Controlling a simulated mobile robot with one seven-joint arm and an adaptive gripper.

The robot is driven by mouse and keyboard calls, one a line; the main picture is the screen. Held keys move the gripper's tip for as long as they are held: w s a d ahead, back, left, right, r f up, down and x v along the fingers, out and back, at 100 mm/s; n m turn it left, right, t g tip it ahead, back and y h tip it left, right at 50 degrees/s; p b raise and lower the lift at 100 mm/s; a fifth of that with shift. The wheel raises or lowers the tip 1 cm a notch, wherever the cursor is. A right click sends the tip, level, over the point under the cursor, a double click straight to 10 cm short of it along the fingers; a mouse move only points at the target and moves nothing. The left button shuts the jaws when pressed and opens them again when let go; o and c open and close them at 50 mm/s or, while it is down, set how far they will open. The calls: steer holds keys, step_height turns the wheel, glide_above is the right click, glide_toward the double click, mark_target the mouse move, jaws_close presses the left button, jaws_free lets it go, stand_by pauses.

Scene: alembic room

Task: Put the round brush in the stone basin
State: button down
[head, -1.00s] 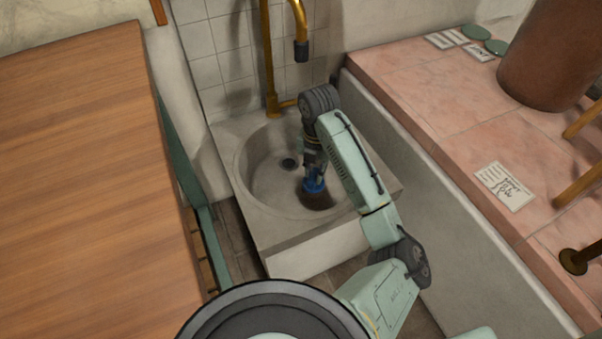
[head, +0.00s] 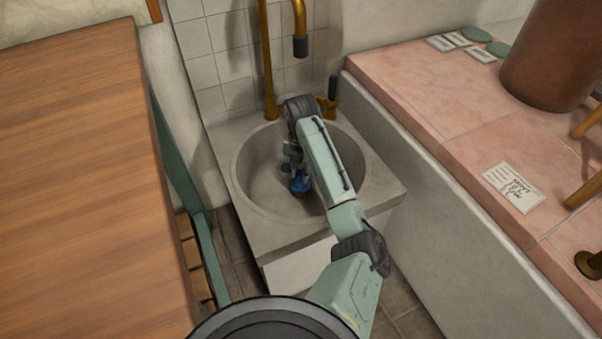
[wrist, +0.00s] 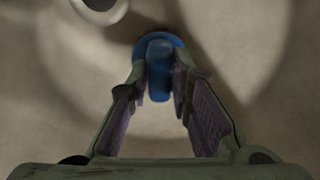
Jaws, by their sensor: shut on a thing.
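The round brush (head: 299,186) has a blue top and shows low inside the stone basin (head: 243,172). In the wrist view the blue part of the brush (wrist: 158,70) sits between my two fingers. My gripper (wrist: 158,92) is shut on it, pointing down into the basin. In the head view my gripper (head: 298,172) is partly hidden by my arm. The bristles are hidden below the blue part, so I cannot tell whether they touch the basin floor.
A brass tap (head: 301,45) rises behind the basin. A wooden counter (head: 80,170) is on the left. A pink tiled ledge (head: 440,110) with cards and a brown cylinder (head: 552,60) is on the right. The drain (wrist: 98,5) shows at the wrist view's upper left.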

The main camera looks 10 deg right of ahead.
mark_target(301, 174)
steer(key=shift+s+f, duration=0.1)
steer(key=shift+f, duration=0.2)
steer(key=shift+f, duration=0.2)
steer(key=c, duration=1.4)
jaws_free()
steer(key=shift+c, duration=0.2)
steer(key=shift+r+p, duration=0.5)
steer(key=shift+r, duration=3.45)
